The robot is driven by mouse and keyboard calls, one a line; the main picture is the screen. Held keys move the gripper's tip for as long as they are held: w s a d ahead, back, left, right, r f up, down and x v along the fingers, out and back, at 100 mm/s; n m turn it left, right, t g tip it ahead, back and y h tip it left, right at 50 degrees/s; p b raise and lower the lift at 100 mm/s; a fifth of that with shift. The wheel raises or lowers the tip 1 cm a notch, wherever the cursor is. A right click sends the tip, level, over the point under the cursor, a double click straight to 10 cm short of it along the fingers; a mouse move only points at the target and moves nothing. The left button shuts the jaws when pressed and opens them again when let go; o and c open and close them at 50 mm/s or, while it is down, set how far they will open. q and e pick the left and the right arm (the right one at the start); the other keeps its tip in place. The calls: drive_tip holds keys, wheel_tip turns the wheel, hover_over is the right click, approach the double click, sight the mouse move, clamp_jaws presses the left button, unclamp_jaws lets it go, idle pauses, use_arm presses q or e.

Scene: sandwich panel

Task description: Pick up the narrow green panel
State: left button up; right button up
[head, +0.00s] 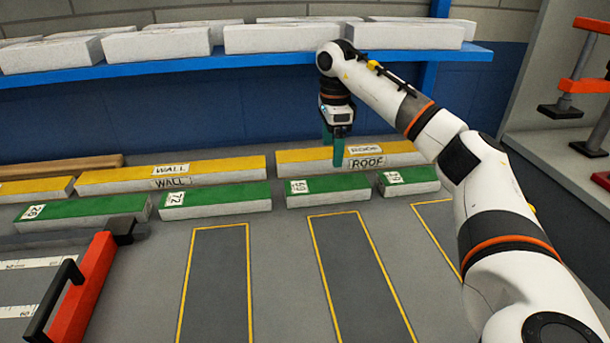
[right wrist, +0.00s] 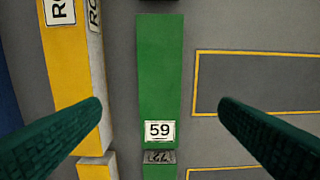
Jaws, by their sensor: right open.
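Several green-topped panels lie in a row on the grey bench. The panel marked 59 also shows in the right wrist view (right wrist: 162,75). My right gripper (head: 333,148) is open and empty above this panel. In the right wrist view its dark green fingers stand on either side of the panel, apart from it. The left gripper is out of view.
Yellow panels marked WALL (head: 215,163) and ROOF (head: 300,156) lie just behind the green row. A blue shelf (head: 250,59) with white blocks hangs above. Yellow-outlined slots (head: 218,270) lie empty in front.

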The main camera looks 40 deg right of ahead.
drive_tip(key=b, duration=0.1)
hover_over(328, 184)
drive_tip(key=f, duration=0.6)
drive_tip(key=shift+s+d, duration=0.15)
drive_tip(key=shift+d, duration=0.1)
drive_tip(key=shift+a+f, duration=0.1)
drive_tip(key=shift+f, duration=0.45)
drive_tip(key=f, duration=0.2)
drive_tip(key=f+b, duration=0.1)
drive_tip(key=f, duration=0.1)
drive_tip(key=shift+a+f, duration=0.2)
drive_tip(key=shift+f, duration=0.2)
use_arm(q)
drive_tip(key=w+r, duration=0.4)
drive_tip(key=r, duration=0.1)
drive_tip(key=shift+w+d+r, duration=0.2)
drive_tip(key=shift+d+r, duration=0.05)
use_arm(e)
drive_tip(key=shift+c, duration=0.6)
drive_tip(key=c, duration=1)
drive_tip(key=shift+r, duration=0.1)
